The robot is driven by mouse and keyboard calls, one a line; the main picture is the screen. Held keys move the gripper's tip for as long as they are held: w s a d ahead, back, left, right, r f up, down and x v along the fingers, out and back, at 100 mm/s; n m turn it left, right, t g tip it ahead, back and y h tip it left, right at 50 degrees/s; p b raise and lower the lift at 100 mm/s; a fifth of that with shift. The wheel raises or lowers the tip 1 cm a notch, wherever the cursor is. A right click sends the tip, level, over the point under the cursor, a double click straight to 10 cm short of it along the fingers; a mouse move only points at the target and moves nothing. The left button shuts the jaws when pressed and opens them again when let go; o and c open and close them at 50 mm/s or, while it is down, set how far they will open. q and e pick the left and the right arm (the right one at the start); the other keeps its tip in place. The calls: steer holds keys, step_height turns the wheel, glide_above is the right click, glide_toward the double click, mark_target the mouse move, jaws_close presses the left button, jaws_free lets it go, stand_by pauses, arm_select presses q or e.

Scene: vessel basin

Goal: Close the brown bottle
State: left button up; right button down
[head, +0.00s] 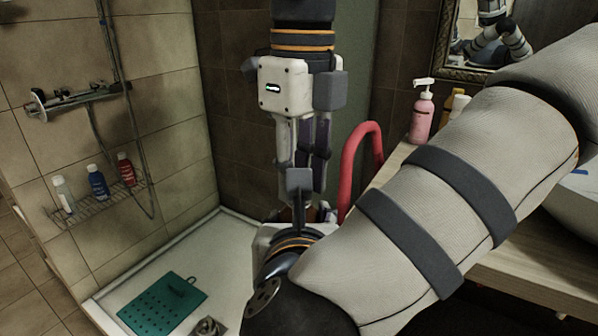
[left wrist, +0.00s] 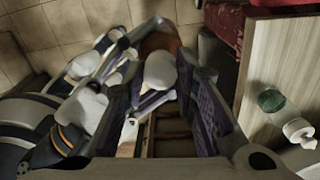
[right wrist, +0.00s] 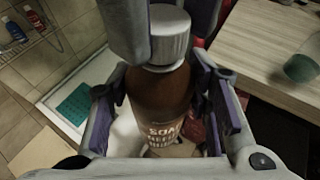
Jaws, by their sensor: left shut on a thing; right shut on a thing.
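The brown bottle (right wrist: 160,105) stands roughly upright in the right wrist view, with pale lettering on its front. My right gripper (right wrist: 163,92) is shut around its body, one finger on each side. A pale ribbed cap (right wrist: 170,38) sits at the top of the bottle; whether it is fully tightened I cannot tell. My left gripper (left wrist: 158,78) is shut on the cap, which shows white between its fingers in the left wrist view (left wrist: 160,70). In the head view the grippers meet near the middle, and the bottle is mostly hidden there.
A wooden counter (head: 525,270) on the right carries a pink pump bottle (head: 422,112). A red curved frame (head: 357,160) stands close behind the grippers. A shower tray with a green mat (head: 163,303) lies at the left, below a wire shelf with several bottles (head: 97,182).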

arm_select(q)
steer(key=m, duration=1.9)
steer(key=shift+s+d+f, duration=0.25)
steer(key=shift+s+f, duration=0.05)
steer(key=shift+o, duration=0.3)
steer(key=shift+m, duration=0.7)
steer(key=shift+w+a+r+m, duration=0.2)
steer(key=shift+w+m, duration=0.1)
steer(key=shift+m, duration=0.2)
steer(key=shift+c, duration=0.3)
steer(key=shift+t, duration=0.3)
